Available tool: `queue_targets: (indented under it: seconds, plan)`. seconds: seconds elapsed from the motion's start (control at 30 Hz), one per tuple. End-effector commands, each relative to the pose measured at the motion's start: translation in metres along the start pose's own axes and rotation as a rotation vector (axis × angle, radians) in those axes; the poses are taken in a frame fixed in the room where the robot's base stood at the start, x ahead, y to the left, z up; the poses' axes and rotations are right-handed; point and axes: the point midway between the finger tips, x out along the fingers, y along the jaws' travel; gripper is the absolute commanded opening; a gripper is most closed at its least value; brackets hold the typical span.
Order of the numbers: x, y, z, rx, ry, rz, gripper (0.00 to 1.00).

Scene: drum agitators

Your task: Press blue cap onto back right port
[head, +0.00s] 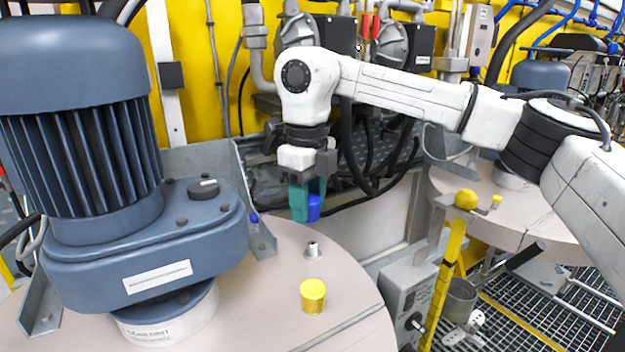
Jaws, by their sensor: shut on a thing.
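My gripper (307,198) hangs fingers-down above the drum lid. Its teal fingers are shut on the blue cap (314,210), which shows at the right side of the fingertips. The fingers hide part of the cap. A gap shows between the cap and the port. It appears to be the back right port.
A yellow cap (313,295) sits on the beige drum lid (265,320) in front of the bare port. A large blue-grey motor (145,220) stands on the lid at the left. A metal bracket (262,240) rises behind it. A yellow post (447,275) stands at the right.

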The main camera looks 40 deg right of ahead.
Motion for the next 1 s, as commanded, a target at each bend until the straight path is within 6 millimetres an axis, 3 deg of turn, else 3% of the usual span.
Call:
queue_targets:
  seconds: [0.2,0.73,1.0]
  plan:
    - [0.014,-0.022,0.008,0.016,0.000,0.001,0.13]
    - [0.053,-0.022,0.008,0.016,-0.002,0.002,0.13]
    - [0.058,-0.022,0.008,0.016,-0.002,0.001,0.13]
